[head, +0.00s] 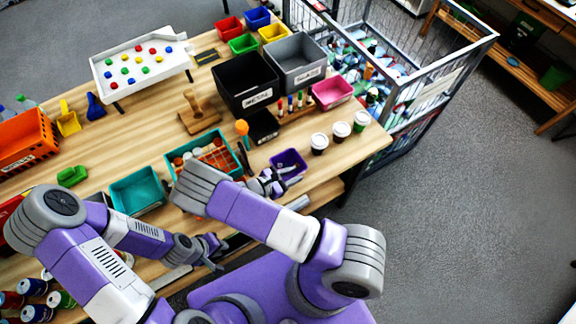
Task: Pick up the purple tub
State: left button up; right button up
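The purple tub (291,159) is a small open-topped container near the front edge of the wooden table, left of the white cups. My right gripper (292,177) is at the tub's near side, its fingers apart and overlapping the near part of the tub in the picture. Whether the fingers touch the tub, or have its wall between them, I cannot tell. The tub's near lower part is hidden by this gripper. My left gripper (221,255) is lower left, by the front edge of the table, open and empty, away from the tub.
Several white cups (319,143) stand right of the tub. A teal crate (176,157) with orange contents and a teal bin (137,190) lie to the left. A black box (263,126) and pink tub (332,92) stand behind. A wire cage (431,83) stands beyond the table's right end.

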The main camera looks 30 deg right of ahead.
jog(key=shift+d+f, duration=0.25)
jog(key=shift+d, duration=0.45)
grip_shut()
jog(key=shift+w+r, duration=0.1)
